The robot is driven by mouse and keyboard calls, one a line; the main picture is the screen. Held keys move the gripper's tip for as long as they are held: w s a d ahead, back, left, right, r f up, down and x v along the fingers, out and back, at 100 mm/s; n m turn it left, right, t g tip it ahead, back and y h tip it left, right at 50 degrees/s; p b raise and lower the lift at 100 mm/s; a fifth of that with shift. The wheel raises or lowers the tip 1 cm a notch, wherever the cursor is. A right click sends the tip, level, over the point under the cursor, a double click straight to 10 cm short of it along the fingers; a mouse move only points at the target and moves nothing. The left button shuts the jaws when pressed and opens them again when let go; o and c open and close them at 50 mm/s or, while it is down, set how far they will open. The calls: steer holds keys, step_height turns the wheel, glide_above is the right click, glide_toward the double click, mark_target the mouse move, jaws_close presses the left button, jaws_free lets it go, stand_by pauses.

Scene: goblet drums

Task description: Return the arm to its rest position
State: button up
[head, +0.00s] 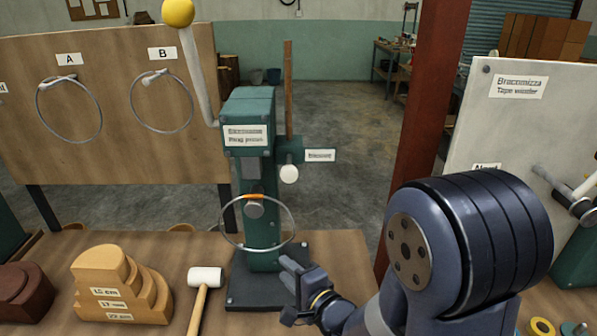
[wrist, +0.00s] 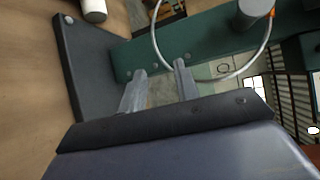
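My gripper (head: 290,268) is at the end of my arm, low in front of the green press (head: 263,178). In the wrist view its two fingers (wrist: 160,74) stand apart with nothing held between them. A metal ring (head: 222,226) with an orange band hangs on the press's round peg (head: 254,209). The ring's lower edge is just above the fingertips in the head view. In the wrist view the ring (wrist: 222,80) passes close to the right fingertip; I cannot tell if they touch.
A white-headed mallet (head: 206,277) and stepped wooden blocks (head: 118,284) lie left on the workbench (head: 345,248). A board with rings A (head: 69,137) and B (head: 161,129) stands behind. A red post (head: 425,110) and a white panel (head: 519,130) stand right.

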mark_target(264, 250)
steer(key=p+x, duration=0.2)
steer(key=x, duration=0.9)
steer(key=shift+r, duration=0.1)
steer(key=shift+r+p, duration=0.3)
steer(key=shift+p, duration=0.2)
steer(key=shift+s+r+p, duration=0.15)
steer(key=shift+r+p, duration=0.1)
steer(key=shift+p, duration=0.05)
steer(key=shift+f, duration=0.1)
